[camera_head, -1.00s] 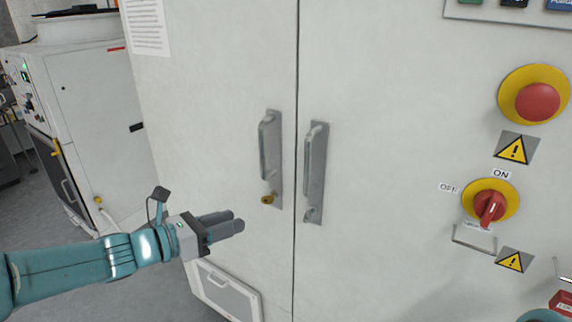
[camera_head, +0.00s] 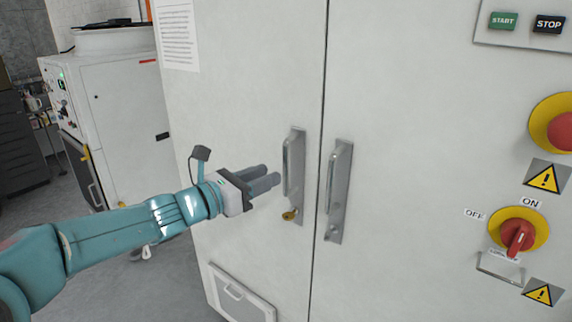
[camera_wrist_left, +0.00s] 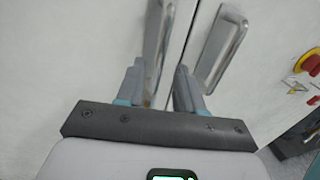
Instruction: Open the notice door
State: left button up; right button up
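The notice door (camera_head: 240,100) is the left white cabinet door, with a printed notice (camera_head: 177,35) near its top left. It looks shut against the right door (camera_head: 420,120). Its grey handle (camera_head: 293,165) is upright beside the seam, with a brass key or lock (camera_head: 290,215) at its lower end. My left gripper (camera_head: 270,180) is just left of this handle, fingers pointing at it. In the left wrist view the fingers (camera_wrist_left: 160,90) are apart, and the handle (camera_wrist_left: 156,45) shows ahead in line with the gap. I cannot tell whether they touch. My right gripper is out of view.
The right door's handle (camera_head: 338,190) stands close across the seam. A red emergency button (camera_head: 561,131) and a red rotary switch (camera_head: 517,237) are on the right. Another white machine (camera_head: 105,110) stands at the back left. Grey floor shows between.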

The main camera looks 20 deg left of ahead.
aim_at(286, 168)
pick_arm(q)
jog(key=p+x, duration=0.1)
jog(key=x, duration=0.5)
jog(key=shift+w+d, duration=0.15)
grip_shut()
